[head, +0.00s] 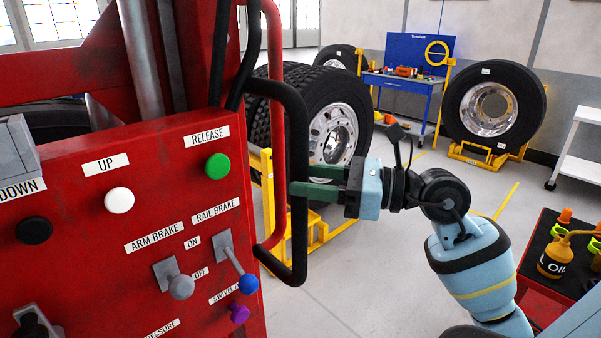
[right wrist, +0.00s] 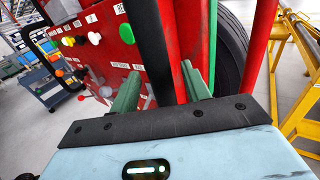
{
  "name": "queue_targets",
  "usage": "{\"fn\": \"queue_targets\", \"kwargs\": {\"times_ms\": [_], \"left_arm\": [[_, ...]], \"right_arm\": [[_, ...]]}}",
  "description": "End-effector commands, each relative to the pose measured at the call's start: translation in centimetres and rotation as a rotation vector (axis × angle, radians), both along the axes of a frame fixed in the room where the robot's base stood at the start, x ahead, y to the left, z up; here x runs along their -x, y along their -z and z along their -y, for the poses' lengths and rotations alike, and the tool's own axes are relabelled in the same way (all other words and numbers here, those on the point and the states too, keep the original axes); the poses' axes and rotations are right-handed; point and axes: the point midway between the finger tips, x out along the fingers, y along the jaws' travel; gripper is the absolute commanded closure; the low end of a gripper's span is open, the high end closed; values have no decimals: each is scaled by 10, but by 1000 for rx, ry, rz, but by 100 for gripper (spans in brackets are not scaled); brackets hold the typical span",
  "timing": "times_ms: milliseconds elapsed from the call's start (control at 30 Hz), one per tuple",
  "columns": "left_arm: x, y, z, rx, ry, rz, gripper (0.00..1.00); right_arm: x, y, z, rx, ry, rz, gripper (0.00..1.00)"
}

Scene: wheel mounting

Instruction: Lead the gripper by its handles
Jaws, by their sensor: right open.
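The red wheel gripper machine (head: 120,230) fills the left of the head view, with a panel of labelled buttons and levers. A black tubular handle (head: 298,240) stands out from the panel's right side. My right gripper (head: 297,188) is at the upright part of this handle, its green fingers pointing left. In the right wrist view, the black handle (right wrist: 148,40) passes between the two open fingers of my right gripper (right wrist: 160,72). I cannot tell whether either finger touches it. My left gripper is not in view.
A wheel (head: 335,130) with a yellow frame (head: 268,195) stands behind the handle. Another wheel (head: 490,105) rests on a yellow stand at the back right. A blue workbench (head: 405,82) stands at the back. A red cart (head: 545,235) with bottles is at right. Floor between is clear.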

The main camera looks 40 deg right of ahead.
Motion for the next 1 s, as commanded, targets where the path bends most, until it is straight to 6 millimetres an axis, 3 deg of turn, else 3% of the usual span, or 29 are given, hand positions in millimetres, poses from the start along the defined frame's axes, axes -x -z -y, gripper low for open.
{"fn": "queue_targets", "kwargs": {"times_ms": [233,567,933,1000], "left_arm": [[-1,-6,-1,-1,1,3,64],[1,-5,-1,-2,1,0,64],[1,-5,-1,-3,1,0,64],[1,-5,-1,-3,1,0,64]], "right_arm": [[-16,-1,-12,-2,0,0,53],[-19,1,-14,0,1,-1,53],[-18,1,-14,0,1,-1,100],[-18,1,-14,0,1,-1,100]]}}
